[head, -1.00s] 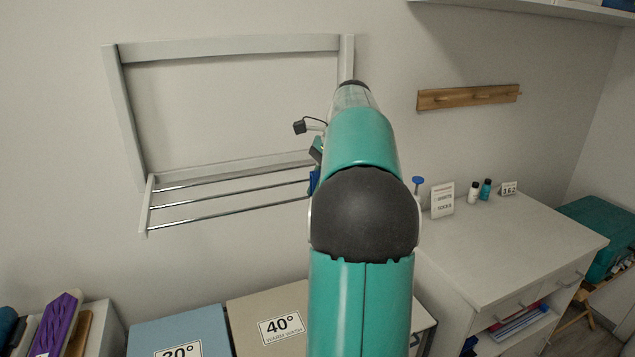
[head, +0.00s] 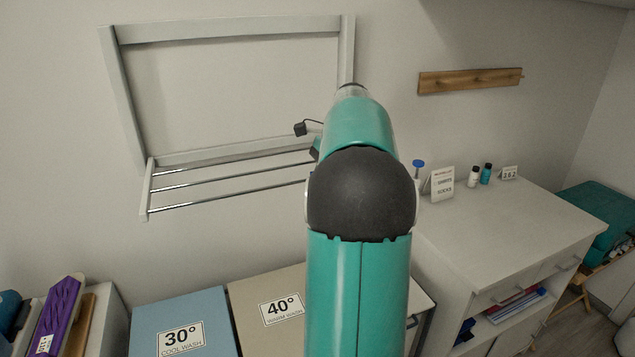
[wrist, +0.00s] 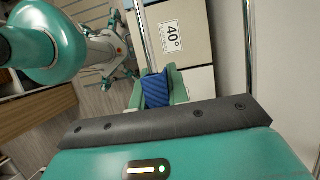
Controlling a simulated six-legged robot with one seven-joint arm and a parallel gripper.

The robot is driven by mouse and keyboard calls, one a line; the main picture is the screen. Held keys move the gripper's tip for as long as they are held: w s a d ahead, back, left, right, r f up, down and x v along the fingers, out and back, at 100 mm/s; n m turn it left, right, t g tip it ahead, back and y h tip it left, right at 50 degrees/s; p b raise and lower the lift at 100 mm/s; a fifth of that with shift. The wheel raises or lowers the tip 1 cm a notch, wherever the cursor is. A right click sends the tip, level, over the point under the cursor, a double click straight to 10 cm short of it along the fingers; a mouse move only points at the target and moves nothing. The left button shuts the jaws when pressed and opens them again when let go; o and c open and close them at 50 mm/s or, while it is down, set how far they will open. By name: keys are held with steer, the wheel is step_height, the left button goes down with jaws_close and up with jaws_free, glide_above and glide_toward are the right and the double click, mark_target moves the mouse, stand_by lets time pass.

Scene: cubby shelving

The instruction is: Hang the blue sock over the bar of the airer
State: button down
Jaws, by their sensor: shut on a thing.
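The airer (head: 146,190) is a white wall frame with a folded-out rack of three thin metal bars. In the head view, my arm covers the rack's right end. My gripper (wrist: 158,89) has green fingers shut on the blue sock (wrist: 156,92), which shows as a small ribbed blue patch between them in the wrist view. One metal bar (wrist: 144,38) runs down to the fingers and passes out of sight there. Another bar (wrist: 248,60) lies to the right, apart from the sock. I cannot tell whether the sock touches a bar. The head view hides the sock.
Below the airer stand a blue 30° bin (head: 205,308) and a beige 40° bin (head: 250,290). A white cabinet (head: 500,240) with small bottles and signs stands right. A wooden peg rail (head: 470,80) is on the wall. A purple item (head: 62,312) is at lower left.

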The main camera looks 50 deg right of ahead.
steer(key=shift+f, duration=0.15)
steer(key=c, duration=1.3)
jaws_free()
steer(key=v, duration=1.4)
steer(key=shift+w+a, duration=0.1)
steer(key=shift+f, duration=0.1)
